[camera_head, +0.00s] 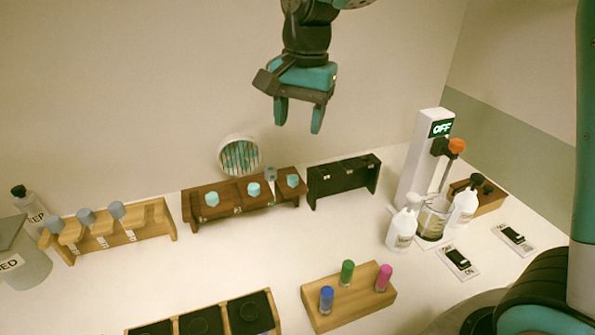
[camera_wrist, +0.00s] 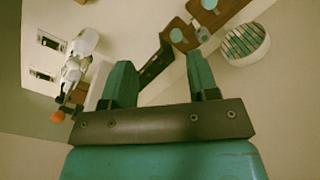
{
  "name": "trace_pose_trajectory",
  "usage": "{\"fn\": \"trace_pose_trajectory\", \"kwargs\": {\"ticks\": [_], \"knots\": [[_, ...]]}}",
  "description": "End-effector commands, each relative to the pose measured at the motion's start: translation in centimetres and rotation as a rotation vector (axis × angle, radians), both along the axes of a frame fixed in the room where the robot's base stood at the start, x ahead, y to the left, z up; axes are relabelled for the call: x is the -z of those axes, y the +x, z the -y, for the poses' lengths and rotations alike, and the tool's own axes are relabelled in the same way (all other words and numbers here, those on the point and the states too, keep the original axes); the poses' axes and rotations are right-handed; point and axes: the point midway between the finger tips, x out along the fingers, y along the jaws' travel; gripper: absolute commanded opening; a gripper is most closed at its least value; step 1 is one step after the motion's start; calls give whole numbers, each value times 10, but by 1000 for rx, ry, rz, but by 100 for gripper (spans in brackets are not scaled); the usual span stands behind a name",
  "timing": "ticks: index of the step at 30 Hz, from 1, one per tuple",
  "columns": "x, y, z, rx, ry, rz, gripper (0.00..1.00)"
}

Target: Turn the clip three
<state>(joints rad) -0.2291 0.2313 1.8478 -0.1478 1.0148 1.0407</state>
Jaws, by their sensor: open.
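My gripper (camera_head: 299,112) hangs high above the back of the table, pointing down. It is open and empty; its two fingers also show in the wrist view (camera_wrist: 160,72). Below it, a dark brown rack (camera_head: 237,210) carries teal-topped pieces: a left one (camera_head: 212,199), a middle one (camera_head: 254,189) and a right one (camera_head: 293,180). A light wooden rack (camera_head: 155,231) at left holds grey-blue tops (camera_head: 116,210). A black rack (camera_head: 338,182) stands at right. I cannot tell which piece is clip three.
A round striped holder (camera_head: 240,156) is at the back wall. A white dispenser (camera_head: 425,150) reading OFF stands at right, with white bottles (camera_head: 402,230) and switches (camera_head: 458,262) nearby. A wooden block (camera_head: 345,308) with coloured bottles is in front. The table middle is clear.

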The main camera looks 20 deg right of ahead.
Motion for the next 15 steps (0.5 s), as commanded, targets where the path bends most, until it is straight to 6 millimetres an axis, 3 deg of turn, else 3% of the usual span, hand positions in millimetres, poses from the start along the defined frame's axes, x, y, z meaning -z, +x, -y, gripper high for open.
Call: {"fn": "trace_pose_trajectory", "kwargs": {"ticks": [1, 3, 6, 11, 15], "knots": [[3, 25, 4, 144, -21, -17, 54], [6, 50, 9, 334, -46, -34, 54], [10, 72, 14, 519, -66, -46, 54], [19, 84, 17, 627, -78, -53, 54], [39, 83, 18, 629, -79, -56, 54]]}}
